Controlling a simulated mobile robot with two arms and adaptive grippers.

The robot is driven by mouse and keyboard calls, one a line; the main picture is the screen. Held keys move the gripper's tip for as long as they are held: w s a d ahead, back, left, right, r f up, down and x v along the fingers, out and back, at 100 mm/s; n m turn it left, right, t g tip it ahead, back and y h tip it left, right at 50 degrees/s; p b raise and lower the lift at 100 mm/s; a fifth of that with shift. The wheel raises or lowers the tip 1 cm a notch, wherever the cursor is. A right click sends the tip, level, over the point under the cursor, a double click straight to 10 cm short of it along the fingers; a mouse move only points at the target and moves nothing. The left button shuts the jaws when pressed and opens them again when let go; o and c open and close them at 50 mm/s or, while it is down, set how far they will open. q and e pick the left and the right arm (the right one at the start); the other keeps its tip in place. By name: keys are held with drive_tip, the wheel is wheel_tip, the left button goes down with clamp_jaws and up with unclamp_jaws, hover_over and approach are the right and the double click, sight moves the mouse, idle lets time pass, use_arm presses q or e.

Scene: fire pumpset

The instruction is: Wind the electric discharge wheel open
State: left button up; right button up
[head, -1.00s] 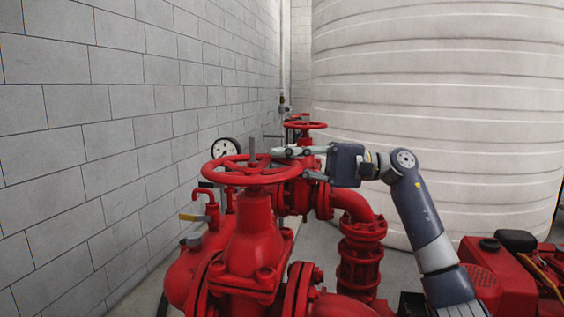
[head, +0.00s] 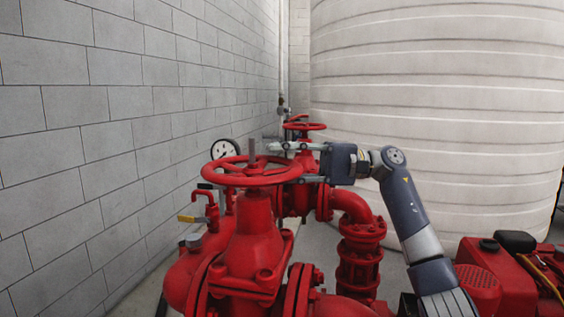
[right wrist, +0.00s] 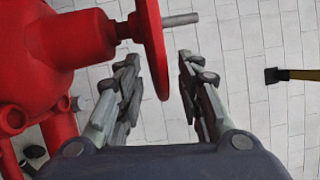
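A large red handwheel (head: 225,178) lies flat on top of the nearest red valve (head: 245,235), with a grey stem standing up through its hub. My right gripper (head: 280,164) reaches in from the right at the wheel's right rim. One finger is above the rim and the other is below it. In the right wrist view the wheel (right wrist: 155,50) shows edge-on between the two spread fingers of my right gripper (right wrist: 158,62), with a gap on each side. It is not clamped. My left gripper is not in view.
A second red handwheel (head: 304,126) stands behind, near my right gripper. A pressure gauge (head: 225,150) and a yellow-handled tap (head: 205,212) are left of the valve. A block wall (head: 80,150) closes the left; a big white tank (head: 440,110) fills the back right.

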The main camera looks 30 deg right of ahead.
drive_tip(key=shift+d, duration=0.1)
drive_tip(key=v, duration=1.2)
idle(0.4)
